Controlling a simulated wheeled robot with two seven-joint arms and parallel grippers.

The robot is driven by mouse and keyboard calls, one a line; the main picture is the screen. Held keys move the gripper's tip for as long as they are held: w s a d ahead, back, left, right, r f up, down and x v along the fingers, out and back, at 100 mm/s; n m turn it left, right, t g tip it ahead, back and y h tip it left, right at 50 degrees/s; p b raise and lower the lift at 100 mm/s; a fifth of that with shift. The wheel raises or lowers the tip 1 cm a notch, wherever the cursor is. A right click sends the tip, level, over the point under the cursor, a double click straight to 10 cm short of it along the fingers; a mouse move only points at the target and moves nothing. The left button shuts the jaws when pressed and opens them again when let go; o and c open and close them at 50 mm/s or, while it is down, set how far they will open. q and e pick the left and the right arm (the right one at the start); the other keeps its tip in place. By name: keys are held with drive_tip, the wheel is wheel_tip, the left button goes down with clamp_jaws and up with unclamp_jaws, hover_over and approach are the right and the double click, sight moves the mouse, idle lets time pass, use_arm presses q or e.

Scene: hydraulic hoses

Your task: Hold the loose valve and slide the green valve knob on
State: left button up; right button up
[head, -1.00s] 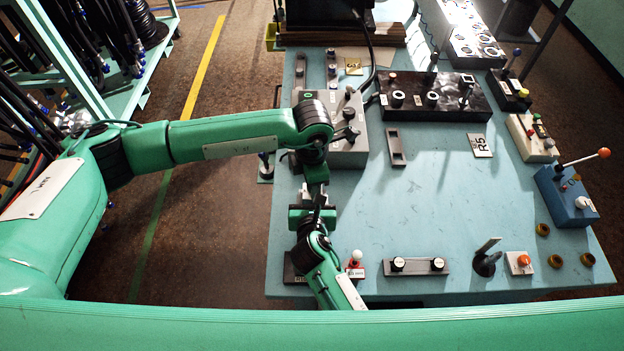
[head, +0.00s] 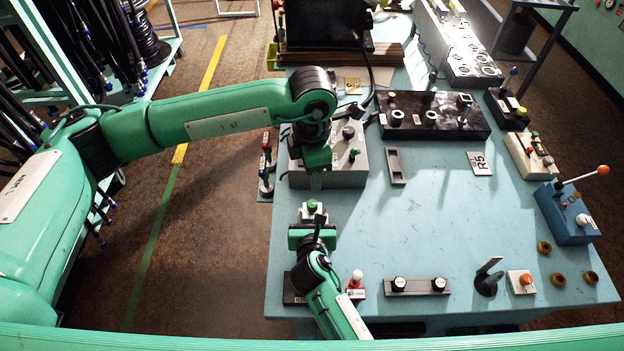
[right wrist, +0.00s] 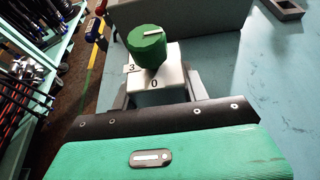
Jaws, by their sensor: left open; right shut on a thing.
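The loose valve (head: 318,217) is a small white block marked 3 and 0, near the table's left edge. It also shows in the right wrist view (right wrist: 158,88). The green valve knob (head: 312,204) sits on top of it; the right wrist view shows the knob (right wrist: 147,46) with a white line on its top. My right gripper (head: 313,220) is shut on the valve, a finger on each side. My left gripper (head: 317,180) is open and empty, just behind the knob and apart from it, in front of the grey box; its fingers are hard to make out.
The grey box (head: 350,176) with knobs stands behind the valve. A black panel (head: 440,118) lies to its right. The middle of the table is clear.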

idle(0.4)
drive_tip(key=o, duration=1.3)
